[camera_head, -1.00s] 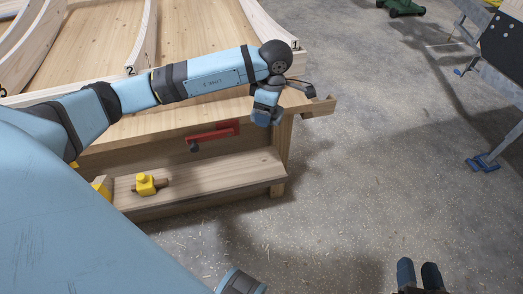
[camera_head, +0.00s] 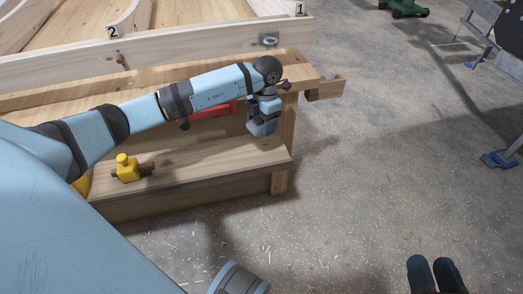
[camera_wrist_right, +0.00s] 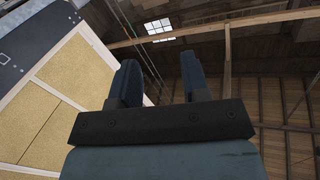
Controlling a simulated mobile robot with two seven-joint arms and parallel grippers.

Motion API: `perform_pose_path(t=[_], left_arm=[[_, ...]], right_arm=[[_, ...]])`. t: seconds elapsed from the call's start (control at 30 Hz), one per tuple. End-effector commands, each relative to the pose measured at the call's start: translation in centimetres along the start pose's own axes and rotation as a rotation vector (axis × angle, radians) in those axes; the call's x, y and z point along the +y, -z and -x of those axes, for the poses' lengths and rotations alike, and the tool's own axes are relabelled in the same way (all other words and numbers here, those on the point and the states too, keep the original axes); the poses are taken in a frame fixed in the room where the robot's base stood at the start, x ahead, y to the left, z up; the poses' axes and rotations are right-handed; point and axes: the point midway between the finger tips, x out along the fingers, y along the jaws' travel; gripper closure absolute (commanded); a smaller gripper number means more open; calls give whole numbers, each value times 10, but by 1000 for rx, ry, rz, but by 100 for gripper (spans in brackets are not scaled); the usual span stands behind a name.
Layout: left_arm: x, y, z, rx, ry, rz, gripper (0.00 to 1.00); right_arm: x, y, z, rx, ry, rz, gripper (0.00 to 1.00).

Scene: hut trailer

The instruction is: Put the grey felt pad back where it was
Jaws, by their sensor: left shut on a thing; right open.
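My left gripper (camera_head: 262,128) points down at the right end of the workbench (camera_head: 200,81), in front of its edge as seen in the head view. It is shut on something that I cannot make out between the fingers. I cannot pick out the grey felt pad for certain in either view. My right gripper (camera_head: 435,277) is open and empty at the bottom right of the head view, over the floor. In the right wrist view its two fingers (camera_wrist_right: 160,85) stand apart with nothing between them.
A red clamp-like part (camera_head: 212,110) is on the bench front, behind my left arm. A yellow tool (camera_head: 127,168) lies on the lower shelf (camera_head: 210,165). A blue-footed metal stand (camera_head: 500,160) is at right.

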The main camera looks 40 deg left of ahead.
Motion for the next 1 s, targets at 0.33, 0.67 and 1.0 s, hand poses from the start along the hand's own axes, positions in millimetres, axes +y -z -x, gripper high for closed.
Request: perform_pose_path(t=[0.33, 0.67, 1.0], left_arm=[[0, -7, -58, -2, 0, 0, 57], [-1, -12, -99, 0, 1, -2, 57], [0, -12, -102, -1, 0, -1, 57]], right_arm=[[6, -23, -3, -61, 10, 32, 57], [15, -22, -7, -9, 10, 124, 57], [16, -16, -9, 6, 11, 141, 57]])
